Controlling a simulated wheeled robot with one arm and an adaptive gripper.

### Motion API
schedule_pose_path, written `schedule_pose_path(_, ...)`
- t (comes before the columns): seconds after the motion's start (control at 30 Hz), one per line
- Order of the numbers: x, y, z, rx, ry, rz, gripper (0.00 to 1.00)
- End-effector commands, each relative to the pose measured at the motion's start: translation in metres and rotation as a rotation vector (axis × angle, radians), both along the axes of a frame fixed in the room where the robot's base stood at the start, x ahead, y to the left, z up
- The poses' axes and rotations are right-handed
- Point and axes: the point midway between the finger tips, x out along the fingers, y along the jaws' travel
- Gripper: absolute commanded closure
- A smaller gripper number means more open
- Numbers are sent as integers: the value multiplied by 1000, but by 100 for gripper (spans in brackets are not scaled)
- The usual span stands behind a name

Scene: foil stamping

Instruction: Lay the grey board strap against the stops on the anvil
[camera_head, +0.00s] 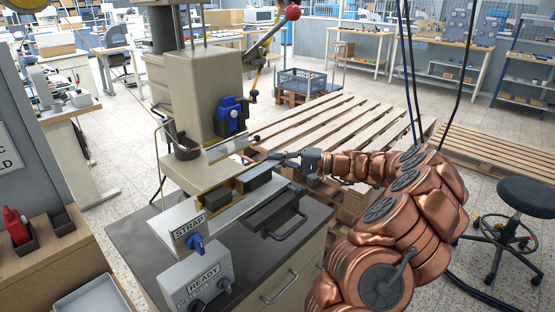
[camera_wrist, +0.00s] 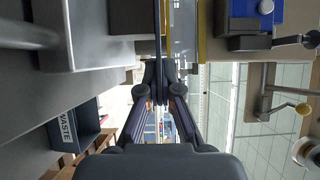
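My gripper (camera_head: 285,158) reaches in from the right, level with the press bed. In the wrist view its fingers (camera_wrist: 157,85) are close together on a thin blue-grey strip, seen edge-on, which I take for the grey board strap (camera_wrist: 157,30). It runs forward from the fingertips; its far end is out of view. In the head view the strap cannot be made out clearly. The anvil (camera_head: 218,200), a pale bed with yellow edging and dark blocks, lies under the beige press head (camera_head: 200,90). Whether the strap touches it or the stops cannot be told.
A STRAP sign with a blue knob (camera_head: 195,243) and a READY box (camera_head: 197,285) stand in front. A dark handled drawer or tray (camera_head: 276,212) sits right of the bed. A WASTE bin (camera_wrist: 75,125) shows below. Pallets (camera_head: 330,125) and a stool (camera_head: 525,195) stand right.

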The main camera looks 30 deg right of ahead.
Motion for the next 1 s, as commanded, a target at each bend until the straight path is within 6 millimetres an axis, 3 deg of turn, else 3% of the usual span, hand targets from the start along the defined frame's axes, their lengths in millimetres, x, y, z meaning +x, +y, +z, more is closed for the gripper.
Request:
schedule_pose_path(0.77, 0, 0, 1, 0, 0, 0, 100)
schedule_pose_path(1.0, 0, 0, 1, 0, 0, 0, 74)
